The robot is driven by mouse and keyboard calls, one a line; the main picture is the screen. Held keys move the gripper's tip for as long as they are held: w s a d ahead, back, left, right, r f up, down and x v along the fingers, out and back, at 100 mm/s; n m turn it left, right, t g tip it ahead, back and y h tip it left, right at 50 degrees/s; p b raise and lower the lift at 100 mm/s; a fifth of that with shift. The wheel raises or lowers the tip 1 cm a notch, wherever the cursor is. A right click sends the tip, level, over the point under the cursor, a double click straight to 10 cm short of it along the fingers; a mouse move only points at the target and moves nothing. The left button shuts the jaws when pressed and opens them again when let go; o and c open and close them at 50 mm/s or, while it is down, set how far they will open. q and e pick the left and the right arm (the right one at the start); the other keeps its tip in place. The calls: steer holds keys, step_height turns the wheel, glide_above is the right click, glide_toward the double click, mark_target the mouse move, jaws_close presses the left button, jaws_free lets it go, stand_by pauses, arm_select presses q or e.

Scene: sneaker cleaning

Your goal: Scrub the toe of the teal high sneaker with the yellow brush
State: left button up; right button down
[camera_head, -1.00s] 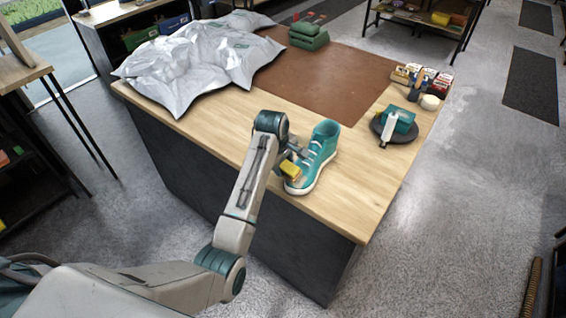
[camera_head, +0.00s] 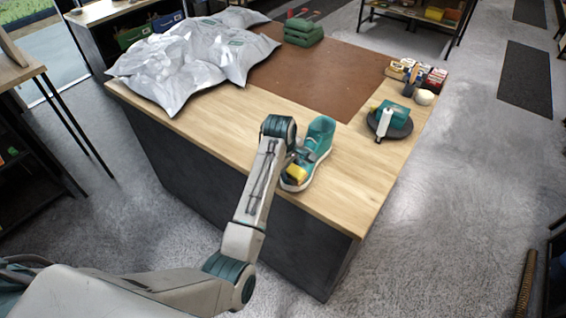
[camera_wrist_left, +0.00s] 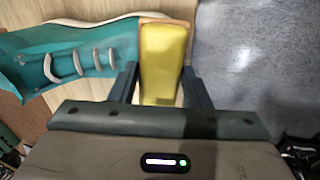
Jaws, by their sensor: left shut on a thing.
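The teal high sneaker (camera_head: 319,139) stands upright near the front edge of the wooden table, its white toe end toward that edge. In the left wrist view the sneaker (camera_wrist_left: 85,55) lies at the left, with its white laces and sole rim showing. My left gripper (camera_head: 292,165) is shut on the yellow brush (camera_head: 297,173) at the toe end. In the left wrist view the brush (camera_wrist_left: 164,62) sits between the two fingers (camera_wrist_left: 161,85) and overlaps the toe. Whether the bristles touch the toe is hidden. My right gripper is not in view.
The table (camera_head: 345,195) is bare around the sneaker's right side. A dark round stand (camera_head: 399,125) with a teal box and white bottle is at right. Silver crumpled bags (camera_head: 185,65) cover the back left. A brown mat (camera_head: 320,80) lies behind.

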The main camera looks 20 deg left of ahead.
mark_target(302, 174)
arm_select(q)
steer(key=shift+s+d, duration=0.25)
steer(key=shift+d, duration=0.45)
steer(key=shift+s+d+f, duration=0.1)
steer(key=shift+s+d, duration=0.2)
steer(key=shift+d, duration=0.4)
steer(key=shift+s+d, duration=0.25)
steer(key=shift+d, duration=0.45)
steer(key=shift+w+a, duration=0.25)
steer(key=shift+a, duration=0.4)
steer(key=shift+w+a, duration=0.25)
steer(key=shift+a, duration=0.45)
steer(key=shift+w+a, duration=0.25)
steer(key=shift+a, duration=0.4)
steer(key=shift+w+a, duration=0.2)
steer(key=shift+a, duration=0.45)
steer(key=shift+w+a, duration=0.25)
steer(key=shift+a, duration=0.35)
steer(key=shift+w+a, duration=0.2)
steer(key=shift+a, duration=0.45)
